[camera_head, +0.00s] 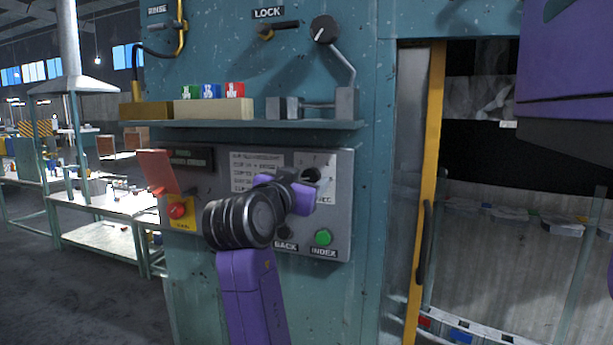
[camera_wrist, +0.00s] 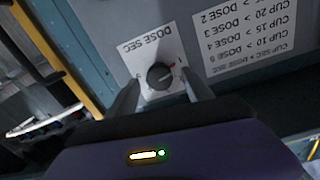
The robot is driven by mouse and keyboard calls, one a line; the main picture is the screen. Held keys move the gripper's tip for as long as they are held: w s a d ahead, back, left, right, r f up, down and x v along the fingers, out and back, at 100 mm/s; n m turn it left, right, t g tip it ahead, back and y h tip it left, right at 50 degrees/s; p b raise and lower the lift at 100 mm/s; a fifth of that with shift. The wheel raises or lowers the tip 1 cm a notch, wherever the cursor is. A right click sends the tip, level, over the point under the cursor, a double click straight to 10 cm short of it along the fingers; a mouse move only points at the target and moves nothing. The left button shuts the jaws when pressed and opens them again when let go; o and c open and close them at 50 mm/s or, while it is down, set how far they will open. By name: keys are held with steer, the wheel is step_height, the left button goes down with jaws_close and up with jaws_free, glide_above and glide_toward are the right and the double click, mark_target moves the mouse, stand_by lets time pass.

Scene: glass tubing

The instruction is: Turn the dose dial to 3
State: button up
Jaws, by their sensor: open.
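The dose dial (camera_wrist: 160,75) is a round dark knob on a white plate marked DOSE SEC (camera_wrist: 144,49), upside down in the wrist view. A small red mark on its rim points towards a numeral at the upper right that looks like 1. In the head view my gripper (camera_head: 307,184) is at the panel's right side and partly covers the dial (camera_head: 311,173).
The grey control panel (camera_head: 340,230) carries a text chart (camera_wrist: 262,42), a green INDEX button (camera_head: 323,237), a BACK button and a red button (camera_head: 177,211) under a raised red cover (camera_head: 157,171). A shelf (camera_head: 270,125) juts out above. A yellow-edged door frame (camera_head: 428,180) stands right.

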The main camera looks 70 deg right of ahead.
steer(key=shift+d, duration=0.4)
jaws_close()
